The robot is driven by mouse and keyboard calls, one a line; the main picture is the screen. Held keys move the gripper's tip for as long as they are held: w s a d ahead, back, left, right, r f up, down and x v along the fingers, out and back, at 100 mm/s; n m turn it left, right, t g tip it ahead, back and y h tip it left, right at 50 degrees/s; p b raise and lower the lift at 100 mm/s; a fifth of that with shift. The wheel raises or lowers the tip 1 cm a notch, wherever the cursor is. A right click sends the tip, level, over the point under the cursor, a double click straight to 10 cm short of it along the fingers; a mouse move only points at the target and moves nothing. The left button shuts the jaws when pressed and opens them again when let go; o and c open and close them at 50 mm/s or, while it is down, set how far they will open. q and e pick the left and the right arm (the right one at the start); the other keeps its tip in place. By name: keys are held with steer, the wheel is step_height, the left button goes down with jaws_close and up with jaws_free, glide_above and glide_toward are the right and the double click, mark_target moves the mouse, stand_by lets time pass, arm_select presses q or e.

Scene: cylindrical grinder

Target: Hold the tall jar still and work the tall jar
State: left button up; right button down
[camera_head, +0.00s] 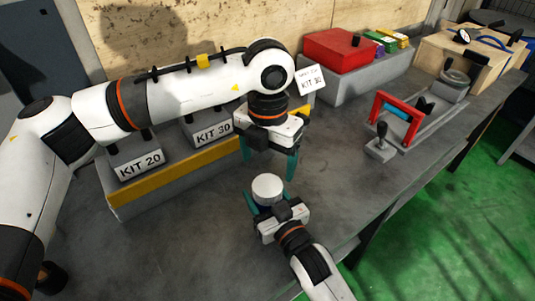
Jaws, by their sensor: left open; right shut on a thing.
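The tall jar (267,187) stands on the grey bench, with its round white top facing up. Its body is mostly hidden by my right gripper. My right gripper (265,205) comes from below in the picture and is shut on the jar, a teal finger at each side. My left gripper (268,167) is above and behind the jar in the head view. Its teal fingers point down and are spread apart, with nothing between them. The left fingers look clear of the jar's top, though the exact gap is hard to tell.
Grey blocks labelled KIT 20 (139,166) and KIT 30 (212,131) stand behind a yellow-edged ledge (172,186). The bench's front edge lies right of my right gripper.

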mark_target(267, 185)
arm_select(q)
steer(key=n, duration=0.4)
steer(key=shift+r, duration=0.15)
steer(key=n, duration=0.5)
steer(key=shift+r, duration=0.15)
steer(key=shift+f, duration=4)
steer(key=c, duration=1)
steer(key=m, duration=0.6)
steer(key=shift+m, duration=0.4)
